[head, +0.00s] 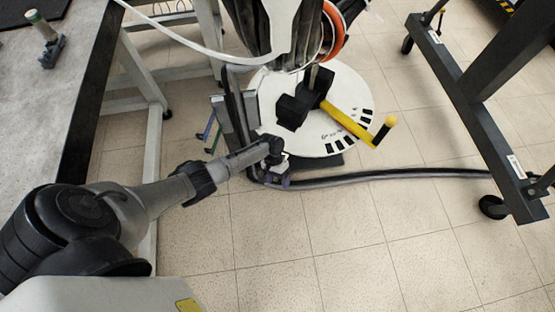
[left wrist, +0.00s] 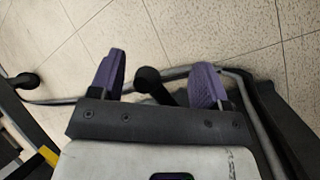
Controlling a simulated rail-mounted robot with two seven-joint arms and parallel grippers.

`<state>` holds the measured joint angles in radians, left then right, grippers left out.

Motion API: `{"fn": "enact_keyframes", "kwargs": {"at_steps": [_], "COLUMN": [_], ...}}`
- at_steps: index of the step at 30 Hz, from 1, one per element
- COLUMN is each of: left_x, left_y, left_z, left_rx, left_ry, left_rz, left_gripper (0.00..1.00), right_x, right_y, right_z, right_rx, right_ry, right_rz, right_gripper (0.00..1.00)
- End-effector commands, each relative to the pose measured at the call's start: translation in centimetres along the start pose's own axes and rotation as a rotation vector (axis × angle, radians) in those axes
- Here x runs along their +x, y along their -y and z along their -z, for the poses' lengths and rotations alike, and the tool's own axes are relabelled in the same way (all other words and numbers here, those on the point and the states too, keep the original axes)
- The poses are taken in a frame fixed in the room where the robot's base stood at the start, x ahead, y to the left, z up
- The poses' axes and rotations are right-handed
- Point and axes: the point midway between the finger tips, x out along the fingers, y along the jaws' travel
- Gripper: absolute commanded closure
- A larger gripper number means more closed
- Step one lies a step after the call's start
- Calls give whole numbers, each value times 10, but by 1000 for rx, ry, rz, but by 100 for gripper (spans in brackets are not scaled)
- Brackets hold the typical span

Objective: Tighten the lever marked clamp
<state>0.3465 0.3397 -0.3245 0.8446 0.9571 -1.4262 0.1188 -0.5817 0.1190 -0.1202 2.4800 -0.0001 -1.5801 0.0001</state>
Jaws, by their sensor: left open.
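My left gripper (head: 284,182) is low in front of the white round plate in the head view. In the left wrist view its two purple fingers (left wrist: 156,82) stand apart, open. A black ball knob on a short dark stem (left wrist: 148,74) shows between the fingers, with a gap on each side; whether it touches anything is unclear. Small blue and green handles (head: 209,130) are left of the plate. I cannot read a clamp mark. My right gripper is out of view.
The white plate (head: 350,90) carries a black block (head: 292,112) and black marks. A dark hose (head: 400,175) runs right across the tiled floor. A workbench (head: 60,90) stands left, a wheeled dark frame (head: 470,110) right. The front floor is clear.

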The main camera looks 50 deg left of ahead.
Motion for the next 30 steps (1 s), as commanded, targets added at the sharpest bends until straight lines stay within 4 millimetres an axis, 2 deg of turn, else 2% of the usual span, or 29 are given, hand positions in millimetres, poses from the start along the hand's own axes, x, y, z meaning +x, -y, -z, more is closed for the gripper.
{"fn": "enact_keyframes", "kwargs": {"at_steps": [5, 15, 21, 30], "left_x": [-16, -82, -114, -136], "left_y": [-1, -2, 0, 0], "left_z": [0, -1, -1, 0], "left_rx": [0, 0, -1, 0], "left_ry": [-2, -2, -1, 0], "left_rz": [-1, 0, 2, 1], "left_gripper": [30, 30, 30, 30], "right_x": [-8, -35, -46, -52], "right_y": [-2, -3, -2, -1], "right_z": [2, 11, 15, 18], "right_rx": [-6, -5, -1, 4], "right_ry": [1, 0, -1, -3], "right_rz": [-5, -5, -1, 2], "right_gripper": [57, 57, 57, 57]}}
